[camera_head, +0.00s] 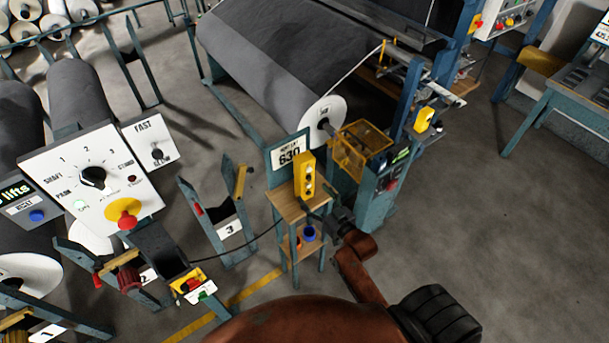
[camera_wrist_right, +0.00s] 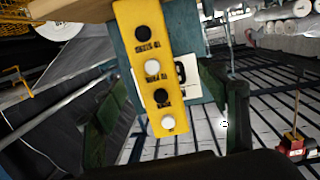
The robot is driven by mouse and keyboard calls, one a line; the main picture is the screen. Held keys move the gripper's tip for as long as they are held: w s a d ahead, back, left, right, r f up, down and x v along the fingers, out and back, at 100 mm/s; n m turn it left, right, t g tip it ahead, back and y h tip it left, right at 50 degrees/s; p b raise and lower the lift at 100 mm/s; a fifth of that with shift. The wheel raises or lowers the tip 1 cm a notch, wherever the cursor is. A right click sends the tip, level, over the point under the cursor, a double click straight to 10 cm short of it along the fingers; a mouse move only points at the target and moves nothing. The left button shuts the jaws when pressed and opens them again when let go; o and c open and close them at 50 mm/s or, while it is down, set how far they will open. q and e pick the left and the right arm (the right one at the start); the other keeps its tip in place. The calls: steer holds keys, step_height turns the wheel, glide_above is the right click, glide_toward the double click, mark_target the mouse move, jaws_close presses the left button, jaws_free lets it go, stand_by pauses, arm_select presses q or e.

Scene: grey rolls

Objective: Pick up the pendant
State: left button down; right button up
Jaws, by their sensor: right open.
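The pendant is a yellow box (camera_head: 305,176) with a column of black and white buttons. It stands upright on a small wooden-topped stand (camera_head: 290,203) in the head view. In the right wrist view the pendant (camera_wrist_right: 151,70) looms large, its button face showing upside down. My right gripper (camera_head: 323,208) is open at the near right side of the stand's top, close to the pendant. In the right wrist view its two dark fingers (camera_wrist_right: 172,125) show on either side of the pendant's lower part in the picture; contact cannot be told. My left gripper is out of view.
A sign reading 630 (camera_head: 290,152) stands right behind the pendant. A blue machine cabinet (camera_head: 378,190) with an orange cage (camera_head: 362,148) is close on the right. A large grey roll (camera_head: 275,65) lies behind. Open floor (camera_head: 490,220) lies to the right.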

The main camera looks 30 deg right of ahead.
mark_target(307, 173)
steer(key=shift+t, duration=0.8)
steer(key=r, duration=0.2)
steer(key=w+r, duration=0.1)
steer(key=r, duration=0.1)
steer(key=w+r, duration=0.1)
steer(key=r, duration=0.1)
steer(key=shift+d+r, duration=0.1)
steer(key=shift+d, duration=0.05)
steer(key=w, duration=0.2)
steer(key=shift+w+d+p, duration=0.1)
steer(key=shift+w+p, duration=0.2)
steer(key=shift+p, duration=0.05)
steer(key=w, duration=0.3)
steer(key=shift+w+d+p, duration=0.2)
steer(key=shift+p, duration=0.15)
steer(key=shift+w, duration=0.4)
steer(key=c, duration=1.1)
jaws_close()
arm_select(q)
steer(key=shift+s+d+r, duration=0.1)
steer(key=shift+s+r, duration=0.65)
